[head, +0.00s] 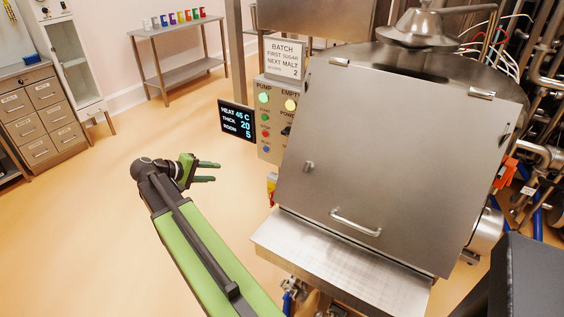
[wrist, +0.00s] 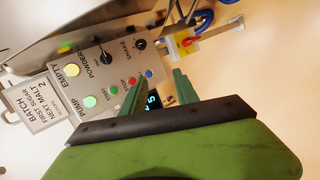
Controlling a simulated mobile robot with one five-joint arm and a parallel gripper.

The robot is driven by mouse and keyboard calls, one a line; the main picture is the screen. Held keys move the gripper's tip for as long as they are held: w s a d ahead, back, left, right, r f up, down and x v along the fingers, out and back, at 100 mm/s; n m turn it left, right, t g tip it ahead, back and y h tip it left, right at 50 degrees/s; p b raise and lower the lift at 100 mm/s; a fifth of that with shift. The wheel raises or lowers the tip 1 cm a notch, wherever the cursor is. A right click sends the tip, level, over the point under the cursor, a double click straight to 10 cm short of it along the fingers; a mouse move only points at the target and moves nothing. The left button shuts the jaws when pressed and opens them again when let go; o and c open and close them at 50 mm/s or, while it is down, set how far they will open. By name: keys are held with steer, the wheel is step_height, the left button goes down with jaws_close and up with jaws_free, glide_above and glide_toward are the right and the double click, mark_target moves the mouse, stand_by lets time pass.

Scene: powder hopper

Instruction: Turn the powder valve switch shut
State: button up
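The control panel (head: 274,118) stands left of the steel hopper. In the wrist view the panel (wrist: 100,75) appears turned on its side. The powder valve switch (wrist: 106,58) is a small black knob beside the word POWDER; its exact setting is too small to tell. A second black knob (wrist: 141,44) sits by the word SHAKE. My gripper (head: 216,172) is open and empty, left of and below the panel, apart from it. Its two green fingers also show apart in the wrist view (wrist: 161,72), with the panel beyond them.
The steel hopper (head: 385,150) with its closed lid fills the right side. A dark display (head: 237,121) juts left of the panel. A sign (head: 284,57) stands above it. A red and yellow fitting (head: 271,184) hangs below.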

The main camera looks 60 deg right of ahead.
steer(key=s+d+f+m+g+h+b, duration=0.1)
steer(key=d+h+b, duration=0.15)
steer(key=d, duration=0.25)
steer(key=s+d+g+h+b, duration=0.1)
steer(key=d+g+b, duration=0.15)
steer(key=d, duration=0.35)
steer(key=h+b, duration=0.2)
glide_toward(284, 134)
steer(key=shift+g, duration=0.25)
steer(key=x, duration=0.9)
steer(key=shift+f, duration=0.1)
steer(key=shift+w, duration=0.1)
steer(key=shift+c, duration=0.5)
steer(key=shift+a, duration=0.1)
jaws_close()
